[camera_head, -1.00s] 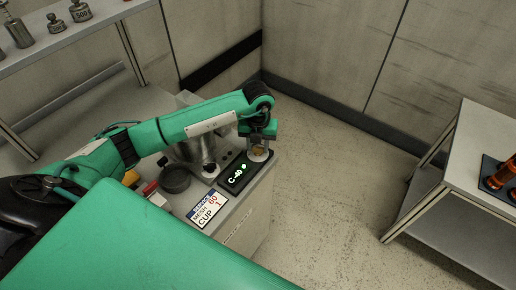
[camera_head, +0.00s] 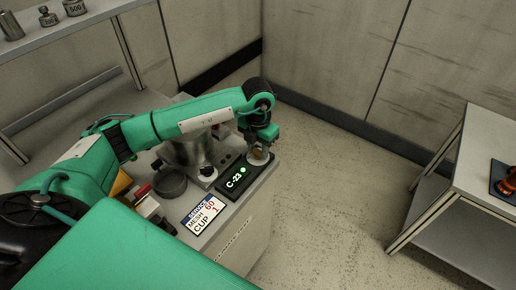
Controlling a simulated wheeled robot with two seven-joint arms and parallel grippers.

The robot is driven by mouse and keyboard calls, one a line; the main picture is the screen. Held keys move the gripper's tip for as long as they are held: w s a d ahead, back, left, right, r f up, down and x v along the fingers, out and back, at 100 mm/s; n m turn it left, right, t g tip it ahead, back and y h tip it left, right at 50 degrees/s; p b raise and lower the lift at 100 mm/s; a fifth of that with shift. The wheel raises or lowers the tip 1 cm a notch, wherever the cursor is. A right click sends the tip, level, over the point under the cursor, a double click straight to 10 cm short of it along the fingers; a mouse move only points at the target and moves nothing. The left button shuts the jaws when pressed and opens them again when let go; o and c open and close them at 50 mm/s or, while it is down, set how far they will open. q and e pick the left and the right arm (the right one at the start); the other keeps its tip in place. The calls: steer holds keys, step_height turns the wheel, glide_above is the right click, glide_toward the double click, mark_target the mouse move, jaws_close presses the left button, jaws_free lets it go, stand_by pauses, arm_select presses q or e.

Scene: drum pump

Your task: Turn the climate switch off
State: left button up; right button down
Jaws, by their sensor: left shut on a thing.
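The climate switch (camera_head: 258,157) is a round knob on a pale disc at the far right end of the bench top. It is largely hidden by my gripper. My left gripper (camera_head: 259,149) points down from above and is shut on the knob. A black display (camera_head: 233,184) beside it reads C-23, with a green light lit. My right gripper is not in view.
On the same bench (camera_head: 246,228) are a metal vessel (camera_head: 190,151), a dark round dish (camera_head: 170,183), and a label card (camera_head: 204,215). A shelf with weights (camera_head: 75,7) is at the upper left. A side table (camera_head: 486,150) stands at right, with clear floor between.

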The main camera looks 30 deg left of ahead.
mark_target(258, 150)
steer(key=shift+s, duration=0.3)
arm_select(q)
steer(key=o, duration=1)
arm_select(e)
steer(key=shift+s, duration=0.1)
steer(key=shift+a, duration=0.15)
arm_select(q)
steer(key=shift+r, duration=0.2)
steer(key=shift+r+b, duration=1.1)
steer(key=shift+r, duration=5.65)
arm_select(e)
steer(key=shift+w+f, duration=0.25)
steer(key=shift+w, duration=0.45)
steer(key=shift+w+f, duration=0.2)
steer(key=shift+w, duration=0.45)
